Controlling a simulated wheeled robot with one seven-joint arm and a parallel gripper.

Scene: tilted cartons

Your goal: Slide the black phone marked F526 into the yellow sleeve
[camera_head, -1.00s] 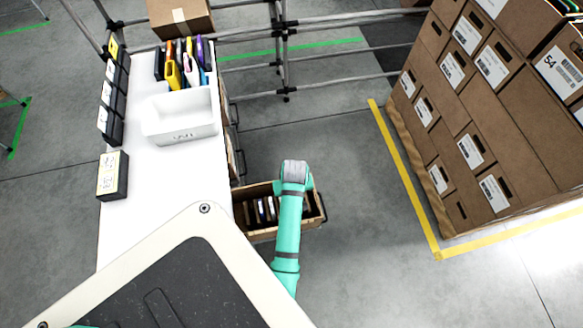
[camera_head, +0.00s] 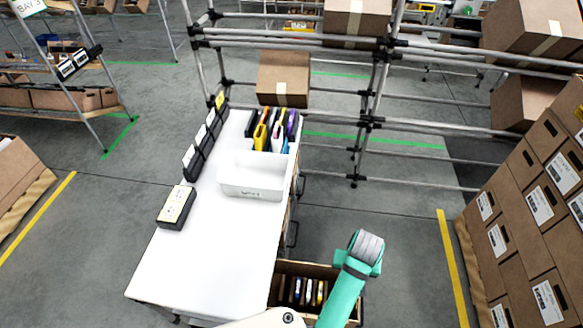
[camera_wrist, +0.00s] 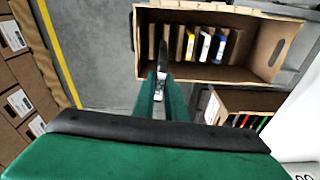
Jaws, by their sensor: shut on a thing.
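My gripper (camera_wrist: 161,82) is shut on a thin dark item that looks like the black phone (camera_wrist: 163,56), seen edge-on in the wrist view. A small white patch shows between the fingers; no marking is readable. The phone overlaps the left part of an open carton (camera_wrist: 262,76) in that view; I cannot tell whether it is fully clear of it. In the head view my arm hides the gripper and phone. A yellow sleeve (camera_head: 261,137) stands upright among several coloured sleeves at the far end of the white table (camera_head: 215,255).
The open carton (camera_head: 318,269) beside the table holds several upright items. A white bin (camera_head: 252,190) stands in front of the sleeves. Stacked cartons (camera_head: 535,215) stand at right.

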